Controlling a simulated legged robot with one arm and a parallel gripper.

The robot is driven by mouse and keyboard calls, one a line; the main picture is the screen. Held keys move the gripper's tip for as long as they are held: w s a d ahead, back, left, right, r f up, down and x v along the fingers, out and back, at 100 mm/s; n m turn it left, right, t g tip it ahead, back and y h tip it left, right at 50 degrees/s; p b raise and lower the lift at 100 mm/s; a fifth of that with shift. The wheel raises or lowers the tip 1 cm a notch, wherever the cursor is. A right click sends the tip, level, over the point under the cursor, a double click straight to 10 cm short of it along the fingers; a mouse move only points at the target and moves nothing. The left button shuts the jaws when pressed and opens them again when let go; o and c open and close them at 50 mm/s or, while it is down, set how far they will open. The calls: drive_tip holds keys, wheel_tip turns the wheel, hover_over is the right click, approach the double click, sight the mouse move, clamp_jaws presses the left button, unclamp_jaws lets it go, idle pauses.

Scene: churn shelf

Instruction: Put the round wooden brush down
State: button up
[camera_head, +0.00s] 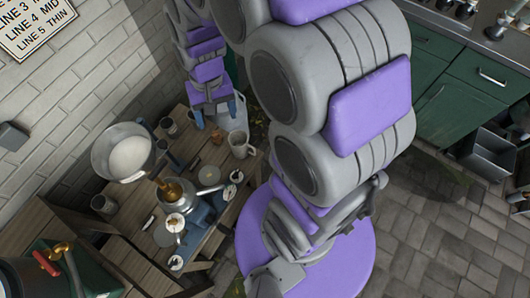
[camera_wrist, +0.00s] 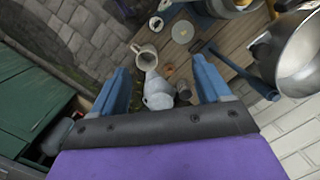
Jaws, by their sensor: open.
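My gripper (camera_head: 215,112) is above the back of the wooden table, its two blue fingers spread apart with nothing held between them. In the wrist view my gripper (camera_wrist: 161,82) is also open. A small orange-brown thing, which looks like the round wooden brush (camera_head: 216,140), sits on the table just in front of the fingers. It also shows in the wrist view as the brush (camera_wrist: 169,69), beyond the fingertips and apart from them. It is too small to make out bristles.
A pale grey jug (camera_wrist: 158,92) and a mug (camera_wrist: 147,57) stand close by the brush. A dark cup (camera_wrist: 183,90) is beside the jug. A large metal pan (camera_head: 122,152) with pale contents is at the left. Several small dishes and a blue cloth crowd the table's front.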

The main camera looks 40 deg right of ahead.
drive_tip(key=s+r+n, duration=0.1)
drive_tip(key=s+r, duration=0.2)
drive_tip(key=s, duration=0.6)
drive_tip(key=s+d+r+n+h, duration=0.1)
drive_tip(key=s+r, duration=0.3)
drive_tip(key=s, duration=0.6)
drive_tip(key=shift+d+n, duration=0.25)
drive_tip(key=shift+n, duration=0.05)
drive_tip(key=shift+r, duration=0.1)
